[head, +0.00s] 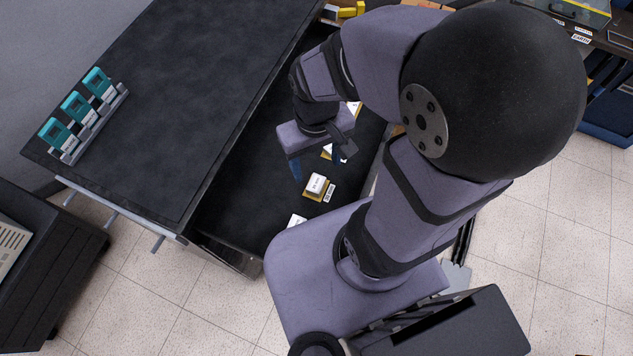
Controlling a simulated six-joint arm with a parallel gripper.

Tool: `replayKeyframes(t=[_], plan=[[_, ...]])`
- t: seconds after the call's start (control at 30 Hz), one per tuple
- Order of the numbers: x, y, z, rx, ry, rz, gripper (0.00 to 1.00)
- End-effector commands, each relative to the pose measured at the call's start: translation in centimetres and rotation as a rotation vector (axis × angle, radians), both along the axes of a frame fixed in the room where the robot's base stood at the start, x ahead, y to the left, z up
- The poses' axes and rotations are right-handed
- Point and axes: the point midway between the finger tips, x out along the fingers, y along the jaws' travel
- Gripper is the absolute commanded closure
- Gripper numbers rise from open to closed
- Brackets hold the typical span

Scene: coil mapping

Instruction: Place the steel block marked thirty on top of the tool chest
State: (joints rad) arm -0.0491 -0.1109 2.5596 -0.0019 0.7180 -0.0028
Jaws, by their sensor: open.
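The tool chest (200,80) has a dark flat top, and a drawer (237,200) is pulled out on its right side. In the drawer, a pale block (316,184) sits on a yellow base with a small label beside it. Other pale blocks (298,220) show in part, hidden by my arm. The markings are too small to read, so I cannot tell which block is marked thirty. My gripper (318,164) is open over the drawer, close to the pale block and up-picture from it. It partly covers another yellow-based piece. No block shows between its fingers.
A rack of teal devices (82,115) stands on the chest top at the left edge. The middle of the top is bare. A dark cabinet (45,265) stands at lower left, and a bench (610,35) with a case is at upper right. My arm covers much of the drawer.

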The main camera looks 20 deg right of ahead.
Motion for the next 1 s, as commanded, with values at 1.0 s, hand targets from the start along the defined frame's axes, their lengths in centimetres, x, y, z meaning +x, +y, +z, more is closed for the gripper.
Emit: replayKeyframes(t=[1.0], plan=[[4.1,1.8,-5.3,-0.153,0.346,0.728,0.39]])
